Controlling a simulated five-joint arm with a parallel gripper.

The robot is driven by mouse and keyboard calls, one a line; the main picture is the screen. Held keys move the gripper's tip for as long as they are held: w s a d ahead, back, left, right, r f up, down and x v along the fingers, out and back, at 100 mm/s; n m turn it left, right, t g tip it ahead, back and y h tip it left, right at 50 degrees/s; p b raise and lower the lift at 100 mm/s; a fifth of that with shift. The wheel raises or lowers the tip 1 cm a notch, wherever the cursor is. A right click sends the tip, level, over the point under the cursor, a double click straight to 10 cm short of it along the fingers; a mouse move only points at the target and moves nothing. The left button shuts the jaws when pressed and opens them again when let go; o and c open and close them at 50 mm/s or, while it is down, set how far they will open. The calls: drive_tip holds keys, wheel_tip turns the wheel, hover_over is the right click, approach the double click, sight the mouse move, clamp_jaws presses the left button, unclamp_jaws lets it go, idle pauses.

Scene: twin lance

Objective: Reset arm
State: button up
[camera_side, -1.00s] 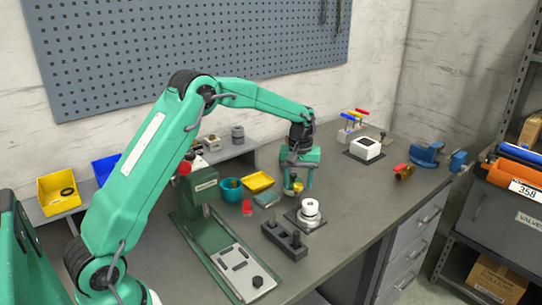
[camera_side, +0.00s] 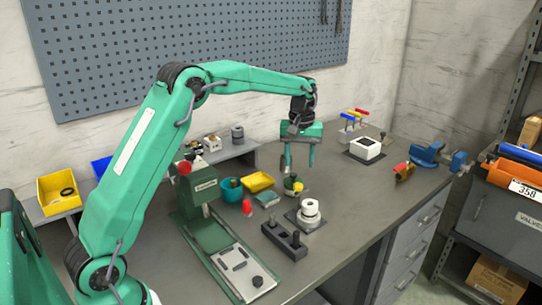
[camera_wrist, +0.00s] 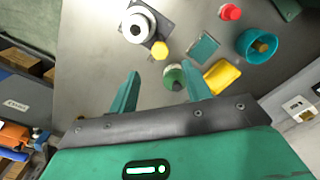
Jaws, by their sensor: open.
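My gripper (camera_side: 298,166) hangs above the bench, pointing down, with its fingers apart and nothing between them. In the wrist view my gripper (camera_wrist: 160,74) shows two green fingers spread over the bench. A round green piece (camera_wrist: 174,78) stands below, near the right finger. A yellow hexagonal piece (camera_wrist: 160,50) lies beyond the fingertips. The green piece (camera_side: 289,184) and yellow piece (camera_side: 298,188) also show just below my gripper in the side view.
A white round part on a dark base (camera_side: 309,212), a dark block with pegs (camera_side: 285,240), a teal bowl (camera_side: 231,189), a yellow tray (camera_side: 259,181) and a green press (camera_side: 196,205) stand nearby. A blue vise (camera_side: 428,155) is far right. Open bench lies right of my gripper.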

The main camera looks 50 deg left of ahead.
drive_tip(key=shift+r, duration=0.15)
drive_tip(key=s+d+r+m+t, duration=0.1)
drive_tip(key=s+d+r+m, duration=0.15)
drive_tip(key=s+r, duration=0.4)
drive_tip(key=s+d+r+m+t, duration=0.2)
drive_tip(key=s+d+r, duration=0.15)
drive_tip(key=s, duration=0.65)
drive_tip(key=s+d+f+m+t, duration=0.2)
drive_tip(key=s+m, duration=0.2)
drive_tip(key=s, duration=1.2)
drive_tip(key=shift+d+f+m+t, duration=0.15)
drive_tip(key=shift+f+m+t, duration=0.15)
drive_tip(key=shift+f+m, duration=0.1)
